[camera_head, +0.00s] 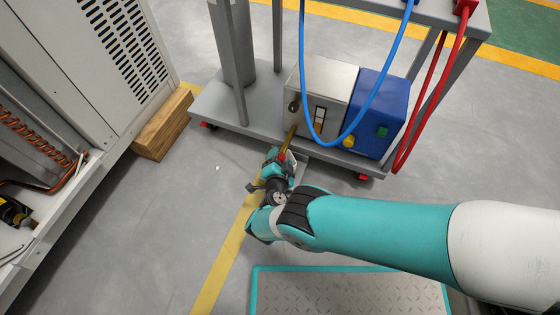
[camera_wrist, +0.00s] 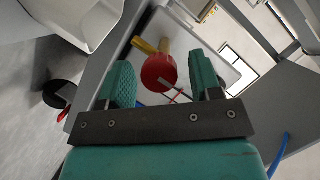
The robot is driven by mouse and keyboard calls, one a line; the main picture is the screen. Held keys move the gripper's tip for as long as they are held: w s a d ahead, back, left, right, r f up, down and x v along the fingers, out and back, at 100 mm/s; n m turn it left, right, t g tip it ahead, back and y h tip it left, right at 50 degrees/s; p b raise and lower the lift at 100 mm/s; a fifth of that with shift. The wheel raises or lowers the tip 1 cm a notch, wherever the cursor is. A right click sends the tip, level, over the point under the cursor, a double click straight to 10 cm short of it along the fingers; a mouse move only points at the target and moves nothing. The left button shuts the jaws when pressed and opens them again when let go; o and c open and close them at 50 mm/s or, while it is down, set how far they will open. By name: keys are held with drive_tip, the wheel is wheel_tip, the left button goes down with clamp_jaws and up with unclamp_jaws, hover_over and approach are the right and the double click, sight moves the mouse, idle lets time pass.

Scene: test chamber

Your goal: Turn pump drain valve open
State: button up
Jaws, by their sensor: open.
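The pump drain valve shows in the wrist view as a round red handle (camera_wrist: 158,73) with a brass-yellow stem (camera_wrist: 150,46) behind it. In the head view its brass pipe (camera_head: 290,138) juts out low from the front of a steel box (camera_head: 325,75), and a bit of red shows at its near end. My gripper (camera_head: 281,160) is at the valve. In the wrist view my gripper (camera_wrist: 160,62) is open, with its teal fingers on either side of the red handle. Gaps show on both sides, wider on the right. The handle's far side is hidden.
The boxes, steel and blue (camera_head: 380,110), stand on the grey cart's lower shelf (camera_head: 235,125). Blue (camera_head: 362,120) and red (camera_head: 440,92) hoses hang in front and at right. A wooden block (camera_head: 160,130) and white cabinet (camera_head: 95,50) stand left. Open floor (camera_head: 160,220) lies left of my arm.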

drive_tip(key=shift+w+f, duration=0.1)
drive_tip(key=shift+w, duration=0.25)
drive_tip(key=c, duration=0.9)
drive_tip(key=shift+c, duration=0.2)
